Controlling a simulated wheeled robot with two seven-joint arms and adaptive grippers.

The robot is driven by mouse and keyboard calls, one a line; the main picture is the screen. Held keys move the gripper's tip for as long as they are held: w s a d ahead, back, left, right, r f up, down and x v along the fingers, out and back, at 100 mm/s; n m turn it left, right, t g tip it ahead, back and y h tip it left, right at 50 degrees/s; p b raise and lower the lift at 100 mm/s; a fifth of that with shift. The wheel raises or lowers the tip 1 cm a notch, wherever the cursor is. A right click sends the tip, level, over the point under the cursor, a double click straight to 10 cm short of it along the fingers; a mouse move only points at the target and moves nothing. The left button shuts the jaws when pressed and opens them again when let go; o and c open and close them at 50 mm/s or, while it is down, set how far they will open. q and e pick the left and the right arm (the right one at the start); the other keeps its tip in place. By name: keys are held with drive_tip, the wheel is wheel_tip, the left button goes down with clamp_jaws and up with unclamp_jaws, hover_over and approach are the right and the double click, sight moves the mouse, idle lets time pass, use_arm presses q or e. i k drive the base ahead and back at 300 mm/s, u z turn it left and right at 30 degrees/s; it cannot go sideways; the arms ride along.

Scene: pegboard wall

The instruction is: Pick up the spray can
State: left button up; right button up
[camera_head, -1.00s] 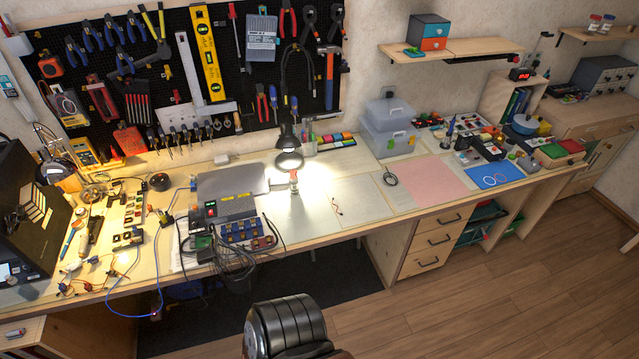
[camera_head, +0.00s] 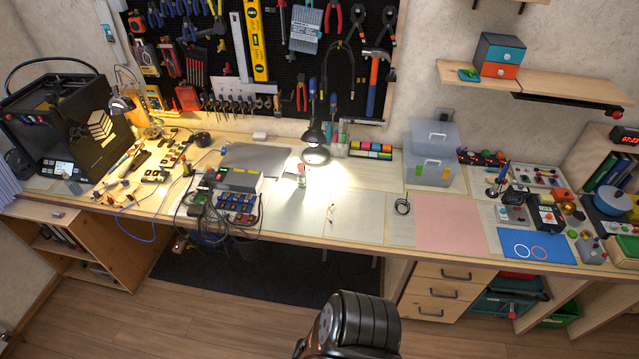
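A small upright can with a pale body and a reddish top, likely the spray can (camera_head: 301,176), stands on the workbench (camera_head: 357,216) under the lit lamp. It is small and washed out by the glare, so its label cannot be read. Neither gripper is in view. Only a black ribbed part of my own arm shows at the bottom middle, well in front of the bench and apart from the can.
The desk lamp (camera_head: 315,150) hangs close above the can. A power supply (camera_head: 238,178) with cables stands left of it. A black 3D printer (camera_head: 70,125) stands far left; drawers (camera_head: 440,290) are below.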

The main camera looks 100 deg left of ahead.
sight(302, 182)
drive_tip(key=u, duration=3.45)
